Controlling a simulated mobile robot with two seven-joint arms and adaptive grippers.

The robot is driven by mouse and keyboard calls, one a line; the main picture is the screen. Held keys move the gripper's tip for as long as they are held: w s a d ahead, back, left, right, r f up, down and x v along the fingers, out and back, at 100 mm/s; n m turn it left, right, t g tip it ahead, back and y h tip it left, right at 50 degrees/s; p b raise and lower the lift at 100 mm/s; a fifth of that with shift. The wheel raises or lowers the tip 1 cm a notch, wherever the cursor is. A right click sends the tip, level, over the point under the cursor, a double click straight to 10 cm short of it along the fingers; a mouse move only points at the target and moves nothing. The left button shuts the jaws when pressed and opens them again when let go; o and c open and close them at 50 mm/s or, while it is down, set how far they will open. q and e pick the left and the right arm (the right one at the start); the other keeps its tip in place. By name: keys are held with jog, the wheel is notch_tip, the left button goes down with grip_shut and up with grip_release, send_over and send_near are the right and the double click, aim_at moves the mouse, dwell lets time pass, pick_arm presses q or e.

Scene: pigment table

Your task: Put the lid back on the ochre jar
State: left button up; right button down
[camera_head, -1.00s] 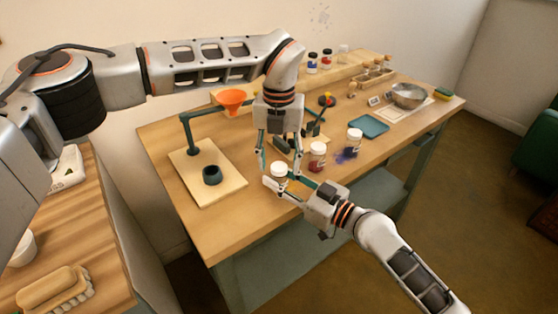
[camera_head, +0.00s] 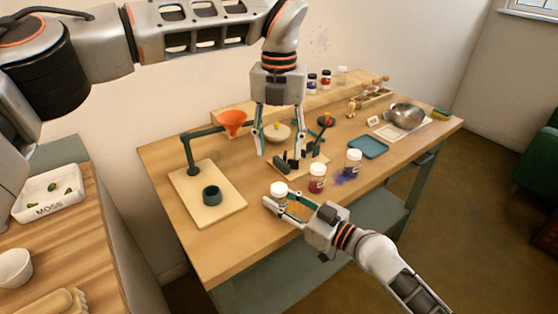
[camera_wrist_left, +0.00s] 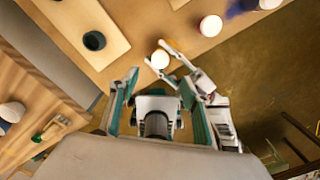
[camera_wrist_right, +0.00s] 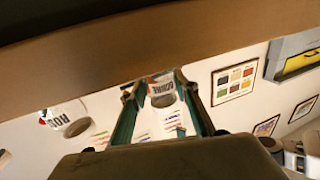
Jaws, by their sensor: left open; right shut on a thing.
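The ochre jar (camera_head: 279,195) stands near the front edge of the workbench with the white lid (camera_head: 279,187) on its top; the lid looks level. The lid shows from above as a pale disc in the left wrist view (camera_wrist_left: 160,59). My right gripper (camera_head: 282,203) is shut on the jar's body from the front. In the right wrist view the jar (camera_wrist_right: 162,90) sits between the fingers, its label partly readable. My left gripper (camera_head: 281,152) is open and empty, above and behind the jar, clear of the lid.
A red jar (camera_head: 317,178) and a blue jar (camera_head: 353,162) with spilled blue powder stand right of the ochre jar. A blue tray (camera_head: 368,147) and metal bowl (camera_head: 407,116) lie farther right.

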pick_arm(q)
jog(key=shift+r, duration=0.55)
pick_arm(e)
jog(key=c, duration=1.4)
grip_release()
jog(key=shift+c, duration=0.2)
jog(key=v, duration=1.2)
jog(key=shift+d, duration=0.1)
